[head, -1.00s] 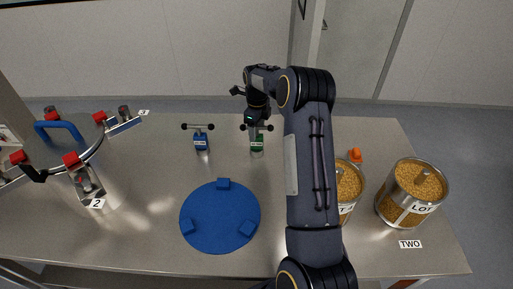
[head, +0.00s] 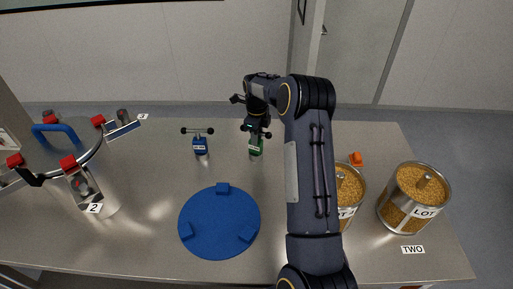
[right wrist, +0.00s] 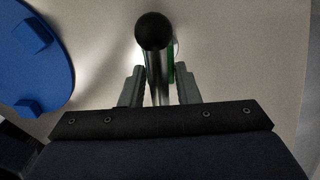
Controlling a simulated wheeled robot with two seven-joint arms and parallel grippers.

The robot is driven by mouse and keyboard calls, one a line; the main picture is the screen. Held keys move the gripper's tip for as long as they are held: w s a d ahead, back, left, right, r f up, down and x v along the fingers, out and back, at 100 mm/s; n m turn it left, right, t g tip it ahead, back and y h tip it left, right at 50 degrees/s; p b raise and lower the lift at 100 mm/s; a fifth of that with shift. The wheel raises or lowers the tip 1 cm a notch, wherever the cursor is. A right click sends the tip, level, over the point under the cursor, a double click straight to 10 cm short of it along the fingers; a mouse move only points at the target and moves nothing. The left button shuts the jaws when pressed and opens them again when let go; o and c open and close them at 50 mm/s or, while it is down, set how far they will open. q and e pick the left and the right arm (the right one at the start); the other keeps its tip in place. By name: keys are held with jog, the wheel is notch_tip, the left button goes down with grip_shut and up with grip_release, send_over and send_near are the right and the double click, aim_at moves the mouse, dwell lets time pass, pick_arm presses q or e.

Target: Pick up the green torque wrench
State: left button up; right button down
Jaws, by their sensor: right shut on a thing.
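The green torque wrench (head: 256,148) stands upright at the back middle of the table, with a dark T-handle that ends in black balls. My right gripper (head: 257,126) is over it from above and is shut on it at the handle; the arm hides part of the handle in the head view. In the right wrist view the gripper's two fingers (right wrist: 160,88) are either side of the metal bar, with a black ball (right wrist: 154,31) at its near end and a sliver of green (right wrist: 171,66) beyond. My left gripper is not in view.
A similar blue torque wrench (head: 200,146) stands to the left. A blue round plate (head: 218,226) with raised blocks lies in front. A lidded vessel (head: 62,150) is at the left. Grain-filled canisters (head: 412,199) and an orange object (head: 356,158) are at the right.

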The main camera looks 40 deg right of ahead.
jog(key=shift+r, duration=0.1)
jog(key=shift+r+p, duration=0.45)
jog(key=shift+r, duration=0.05)
notch_tip(320, 180, up, 3)
jog(key=shift+f+p, duration=0.15)
jog(key=shift+p, duration=0.75)
jog(key=s+a+r+p, duration=0.3)
jog(key=a+r, duration=0.6)
jog(key=a, duration=0.4)
jog(key=shift+s+a, duration=0.25)
jog(key=shift+s, duration=0.05)
